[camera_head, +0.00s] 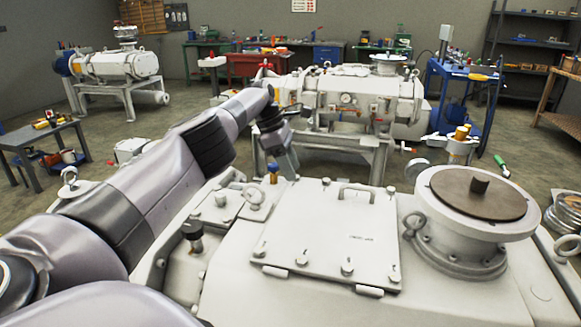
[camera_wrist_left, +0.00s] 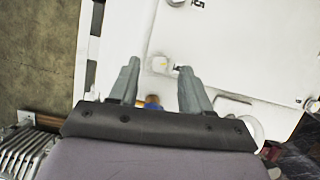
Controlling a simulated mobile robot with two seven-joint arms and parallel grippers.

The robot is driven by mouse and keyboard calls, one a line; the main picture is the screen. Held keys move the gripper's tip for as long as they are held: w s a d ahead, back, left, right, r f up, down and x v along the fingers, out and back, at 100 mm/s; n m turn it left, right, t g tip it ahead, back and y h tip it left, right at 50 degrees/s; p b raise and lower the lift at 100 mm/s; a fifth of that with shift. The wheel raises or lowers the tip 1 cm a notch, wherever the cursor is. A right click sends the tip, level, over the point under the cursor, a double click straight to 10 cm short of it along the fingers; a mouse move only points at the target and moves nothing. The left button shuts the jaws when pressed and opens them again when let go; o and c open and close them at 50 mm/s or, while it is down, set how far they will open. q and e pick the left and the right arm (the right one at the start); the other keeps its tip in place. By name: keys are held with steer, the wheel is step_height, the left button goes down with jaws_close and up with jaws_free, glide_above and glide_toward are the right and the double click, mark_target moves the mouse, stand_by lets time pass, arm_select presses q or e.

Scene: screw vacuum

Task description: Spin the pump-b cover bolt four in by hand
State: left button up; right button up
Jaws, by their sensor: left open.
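My left arm reaches in from the left in the head view, and its gripper (camera_head: 283,163) points down past the far edge of the large white pump housing. In the left wrist view the gripper's two grey fingers (camera_wrist_left: 159,78) stand apart, with nothing gripped. A pale bolt head (camera_wrist_left: 160,65) shows between the fingertips on a white surface, beside a small mark that looks like a 4. Another bolt head (camera_wrist_left: 175,2) lies farther off, beside a 5. I cannot tell how deep either bolt sits. My right gripper is not in view.
In the head view a white lid (camera_head: 328,235) with a handle and several knobs lies on the near housing. A round flange with a brown disc (camera_head: 478,193) stands at right. A second pump (camera_head: 345,98) stands behind on a frame. A blue cart (camera_head: 465,90) is beyond.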

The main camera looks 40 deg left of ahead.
arm_select(q)
steer(key=p+v, duration=0.4)
steer(key=v, duration=0.2)
steer(key=shift+a+r, duration=0.2)
steer(key=shift+r, duration=0.05)
steer(key=shift+s+d, duration=0.1)
